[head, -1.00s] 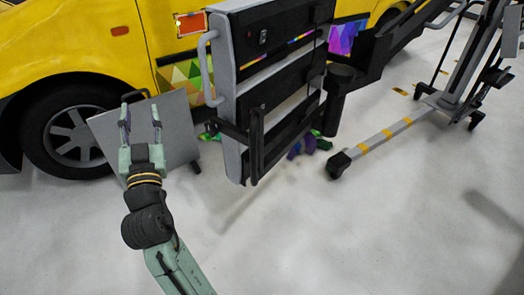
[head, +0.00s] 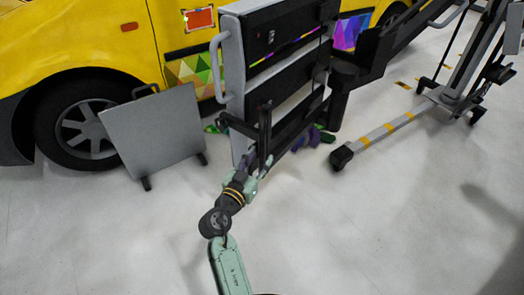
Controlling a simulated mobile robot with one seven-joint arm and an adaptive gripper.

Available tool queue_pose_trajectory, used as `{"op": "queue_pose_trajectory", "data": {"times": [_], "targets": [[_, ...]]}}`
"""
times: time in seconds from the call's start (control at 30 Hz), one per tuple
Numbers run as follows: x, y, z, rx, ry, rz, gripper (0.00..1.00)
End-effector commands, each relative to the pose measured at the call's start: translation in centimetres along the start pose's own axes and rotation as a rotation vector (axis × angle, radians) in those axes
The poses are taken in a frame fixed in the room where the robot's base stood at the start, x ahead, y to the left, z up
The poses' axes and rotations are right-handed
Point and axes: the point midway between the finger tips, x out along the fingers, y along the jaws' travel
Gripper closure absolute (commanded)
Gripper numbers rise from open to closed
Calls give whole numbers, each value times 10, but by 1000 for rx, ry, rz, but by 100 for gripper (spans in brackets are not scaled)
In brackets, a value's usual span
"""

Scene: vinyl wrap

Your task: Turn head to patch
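The head is a large grey-and-black boxy unit (head: 232,85), carried on a black arm in front of the yellow van. It stands tilted, with its dark slatted side facing right and a grey handle (head: 217,70) on its left edge. A red-orange framed patch (head: 199,18) shows on the van's side, just left of the head's top. My gripper (head: 247,168) is at the head's lower end, by a black bracket (head: 264,135). The fingers blend with the dark parts there, so their opening and any contact are unclear.
A grey panel (head: 155,130) with a handle stands on the floor before the van's wheel (head: 85,130). The wheeled stand's leg (head: 385,132) with yellow stripes lies to the right. Purple and green pieces (head: 312,137) sit beneath the head. The front floor is clear.

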Motion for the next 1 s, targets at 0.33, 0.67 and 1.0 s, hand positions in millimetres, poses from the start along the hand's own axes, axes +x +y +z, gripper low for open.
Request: {"op": "queue_pose_trajectory", "data": {"times": [0.33, 0.67, 1.0], "targets": [[23, -1, 0, 0, -1, -2, 62], [22, -1, 0, 0, -1, -2, 72], [22, -1, 0, 0, -1, -2, 95]]}}
